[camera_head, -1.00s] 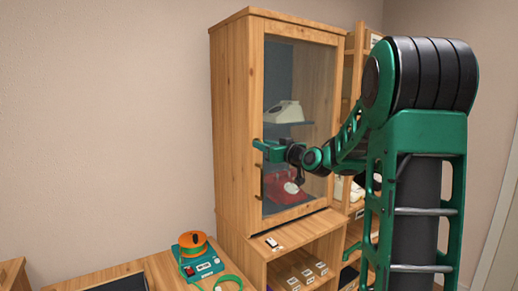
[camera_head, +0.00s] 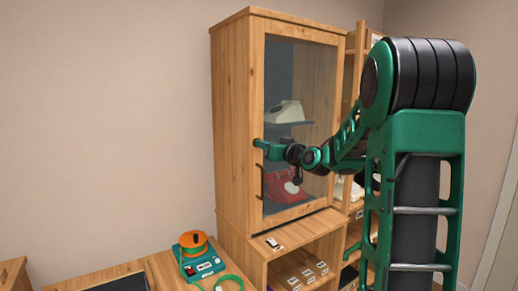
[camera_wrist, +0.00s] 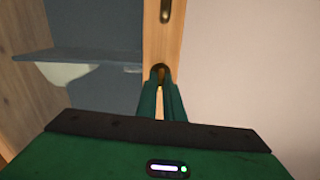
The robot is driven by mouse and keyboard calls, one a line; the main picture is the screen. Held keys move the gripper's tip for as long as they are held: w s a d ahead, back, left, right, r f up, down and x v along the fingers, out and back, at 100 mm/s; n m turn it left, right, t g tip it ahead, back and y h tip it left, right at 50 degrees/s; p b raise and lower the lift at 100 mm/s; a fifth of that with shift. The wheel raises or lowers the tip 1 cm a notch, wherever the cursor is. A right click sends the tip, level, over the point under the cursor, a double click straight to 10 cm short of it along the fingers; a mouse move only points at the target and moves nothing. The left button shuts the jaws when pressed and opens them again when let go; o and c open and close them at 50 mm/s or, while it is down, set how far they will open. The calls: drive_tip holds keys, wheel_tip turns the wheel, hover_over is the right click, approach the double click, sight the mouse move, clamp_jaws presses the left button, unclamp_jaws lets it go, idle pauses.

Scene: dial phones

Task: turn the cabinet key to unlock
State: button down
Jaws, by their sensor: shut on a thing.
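The wooden cabinet (camera_head: 233,120) has a glass door (camera_head: 300,75) that looks closed. My gripper (camera_head: 257,144) is at the left stile of the door, above the dark door handle (camera_head: 262,183). In the wrist view, my two green fingers (camera_wrist: 160,78) are closed together at a small brass key (camera_wrist: 160,70) on the wooden stile (camera_wrist: 160,45). Most of the key is hidden between the fingers. The handle also shows at the top of the wrist view (camera_wrist: 165,10), which looks upside down.
Behind the glass, a cream phone (camera_head: 286,112) stands on a shelf and a red phone (camera_head: 283,190) below. An orange-and-teal device (camera_head: 197,258) with a green cable sits on the lower bench to the left. Open shelves stand right of the cabinet.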

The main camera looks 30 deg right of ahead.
drive_tip(key=shift+d+f+m, duration=0.1)
drive_tip(key=shift+f+m, duration=0.05)
drive_tip(key=shift+m, duration=4.05)
drive_tip(key=shift+d+f+m, duration=0.1)
drive_tip(key=shift+f+m, duration=0.05)
drive_tip(key=shift+m, duration=4.05)
drive_tip(key=c, duration=1.9)
unclamp_jaws()
drive_tip(key=s, duration=1)
drive_tip(key=shift+s+d, duration=0.15)
drive_tip(key=shift+s, duration=0.15)
